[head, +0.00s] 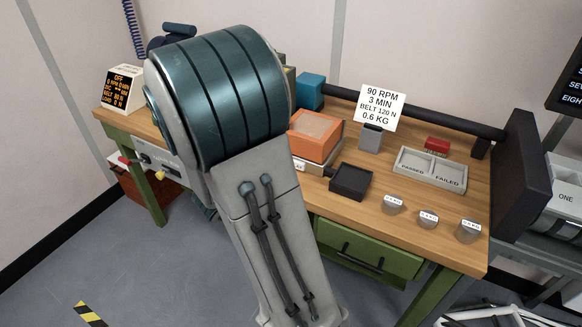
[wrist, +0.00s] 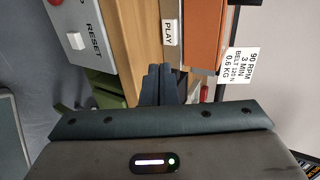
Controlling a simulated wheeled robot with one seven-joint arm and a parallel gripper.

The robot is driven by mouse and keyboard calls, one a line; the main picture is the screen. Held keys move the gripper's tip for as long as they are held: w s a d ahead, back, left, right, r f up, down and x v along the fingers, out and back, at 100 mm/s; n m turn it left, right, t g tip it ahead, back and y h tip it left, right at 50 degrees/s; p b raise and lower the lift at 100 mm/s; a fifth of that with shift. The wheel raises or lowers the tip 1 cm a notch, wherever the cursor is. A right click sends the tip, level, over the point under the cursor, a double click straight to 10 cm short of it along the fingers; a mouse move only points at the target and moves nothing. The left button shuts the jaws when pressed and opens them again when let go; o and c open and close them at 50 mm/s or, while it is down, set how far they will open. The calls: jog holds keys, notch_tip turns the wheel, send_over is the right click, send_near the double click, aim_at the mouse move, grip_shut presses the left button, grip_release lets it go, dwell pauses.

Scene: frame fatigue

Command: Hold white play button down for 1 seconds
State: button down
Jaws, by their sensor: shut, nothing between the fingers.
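The white play button (wrist: 170,33), marked PLAY, shows in the wrist view at the front of an orange box (wrist: 204,30). In the head view, only the right end of its white label (head: 299,165) shows at the orange box's (head: 317,127) lower front; my arm hides the rest. My gripper (wrist: 159,68) is shut and empty in the wrist view. Its fingertips appear below and slightly left of the play button in that picture, apart from it. My gripper is hidden behind my arm in the head view.
A grey panel (wrist: 83,15) with a white RESET button (wrist: 75,40) lies left in the wrist view. On the wooden bench (head: 440,212) are a black tray (head: 351,181), a passed/failed tray (head: 430,168), several small labelled weights (head: 428,220) and a sign (head: 380,105).

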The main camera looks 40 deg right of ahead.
jog(key=b+x, duration=0.1)
jog(key=x, duration=0.8)
jog(key=shift+d, duration=0.1)
jog(key=d, duration=0.1)
jog(key=w+d, duration=0.1)
jog(key=d, duration=0.1)
jog(key=shift+w+d+f+p, duration=0.1)
jog(key=shift+w+f+p, duration=0.1)
jog(key=shift+p, duration=0.15)
jog(key=shift+w+d, duration=0.2)
jog(key=shift+d, duration=0.3)
